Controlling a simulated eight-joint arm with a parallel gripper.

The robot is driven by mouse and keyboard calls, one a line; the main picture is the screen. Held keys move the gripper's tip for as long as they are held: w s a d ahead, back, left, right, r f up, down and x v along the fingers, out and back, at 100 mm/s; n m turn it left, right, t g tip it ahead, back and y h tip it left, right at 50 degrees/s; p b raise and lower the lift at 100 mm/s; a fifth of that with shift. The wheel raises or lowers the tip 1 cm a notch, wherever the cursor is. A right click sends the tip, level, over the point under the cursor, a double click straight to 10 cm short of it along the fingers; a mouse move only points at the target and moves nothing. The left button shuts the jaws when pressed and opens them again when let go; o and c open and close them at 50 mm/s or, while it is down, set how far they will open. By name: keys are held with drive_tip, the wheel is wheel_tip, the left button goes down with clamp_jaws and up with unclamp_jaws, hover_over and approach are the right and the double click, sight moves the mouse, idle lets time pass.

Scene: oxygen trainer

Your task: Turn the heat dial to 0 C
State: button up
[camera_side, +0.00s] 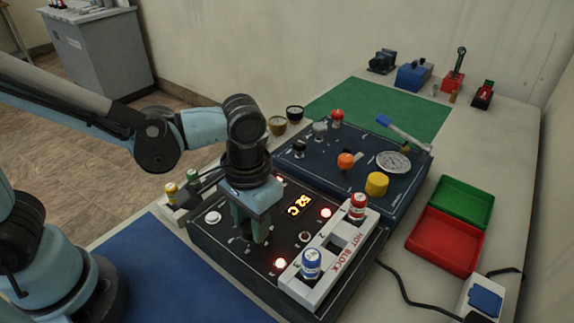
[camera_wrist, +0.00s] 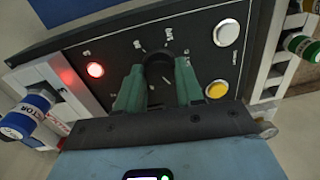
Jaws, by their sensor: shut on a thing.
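The black heat dial (camera_wrist: 157,69) sits on the dark control panel, with small white marks around it. My gripper (camera_wrist: 158,78) is shut on the dial, with one green finger on each side of it. In the side view my gripper (camera_side: 252,224) points down at the panel and hides the dial. The orange display (camera_side: 299,205) is lit and seems to show a two-digit number and a C; the digits are hard to read.
A white hot block (camera_side: 340,262) with a red-capped vial (camera_side: 357,206) and a blue-capped vial (camera_side: 311,264) lies right of the gripper. A white button (camera_side: 213,217) is close on the left. A blue gauge panel (camera_side: 320,150) stands behind. Red and green trays (camera_side: 446,243) lie right.

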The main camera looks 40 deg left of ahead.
idle(0.3)
drive_tip(key=o, duration=1)
drive_tip(key=shift+o, duration=0.2)
drive_tip(key=shift+r, duration=0.1)
wheel_tip(320, 180, up, 12)
drive_tip(key=shift+d, duration=0.3)
